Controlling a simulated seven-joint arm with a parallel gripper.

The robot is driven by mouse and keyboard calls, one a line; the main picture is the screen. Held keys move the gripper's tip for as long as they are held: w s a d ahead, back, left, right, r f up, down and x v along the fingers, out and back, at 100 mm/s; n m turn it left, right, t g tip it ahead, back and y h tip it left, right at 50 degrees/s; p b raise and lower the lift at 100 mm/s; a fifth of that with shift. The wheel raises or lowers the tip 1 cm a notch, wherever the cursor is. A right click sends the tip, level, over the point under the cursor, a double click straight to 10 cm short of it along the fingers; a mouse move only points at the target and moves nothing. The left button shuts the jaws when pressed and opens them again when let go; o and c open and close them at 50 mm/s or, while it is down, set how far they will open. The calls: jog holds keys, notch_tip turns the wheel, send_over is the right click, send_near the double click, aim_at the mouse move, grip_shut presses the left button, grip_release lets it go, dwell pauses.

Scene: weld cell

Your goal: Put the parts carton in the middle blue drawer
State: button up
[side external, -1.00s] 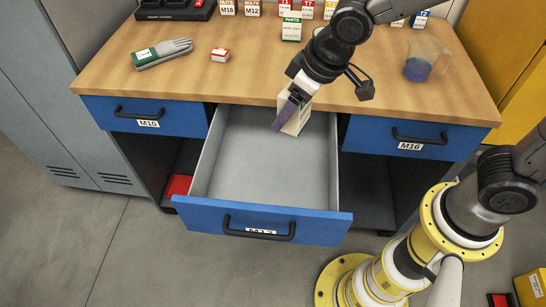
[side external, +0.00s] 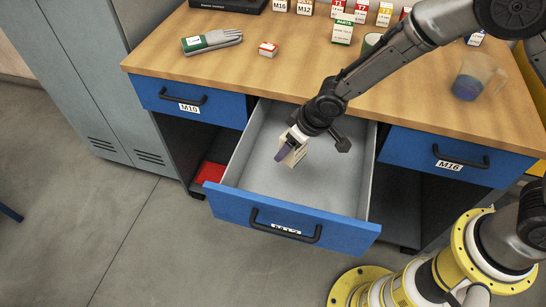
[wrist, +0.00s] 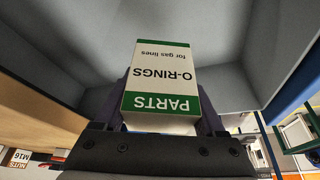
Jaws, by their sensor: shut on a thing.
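My gripper (side external: 283,153) is shut on the parts carton (side external: 296,154), a white and green box. In the wrist view the carton (wrist: 163,80) reads "PARTS O-RINGS for gas lines", upside down, between the jaws. The middle blue drawer (side external: 345,232) is pulled open, and its grey inside (side external: 325,190) looks empty. The carton is tilted and held over or within the drawer's open space, toward its back half. I cannot tell whether it touches the floor of the drawer.
Closed blue drawers M10 (side external: 189,96) and M16 (side external: 452,158) flank the open one.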

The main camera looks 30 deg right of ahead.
send_over(267, 164)
jog(key=s, duration=0.2)
jog(key=f, duration=0.5)
jog(key=shift+w+d+f, duration=0.2)
jog(key=shift+d+f, duration=0.2)
jog(key=shift+w+a+f, duration=0.1)
jog(key=shift+w+f, duration=0.1)
jog(key=shift+f, duration=1.45)
jog(key=shift+f, duration=0.15)
jog(key=o, duration=1.4)
jog(key=shift+s+r, duration=0.1)
jog(key=shift+r, duration=0.3)
jog(key=v, duration=1.1)
jog(key=shift+s+r, duration=0.15)
jog(key=shift+r, duration=0.1)
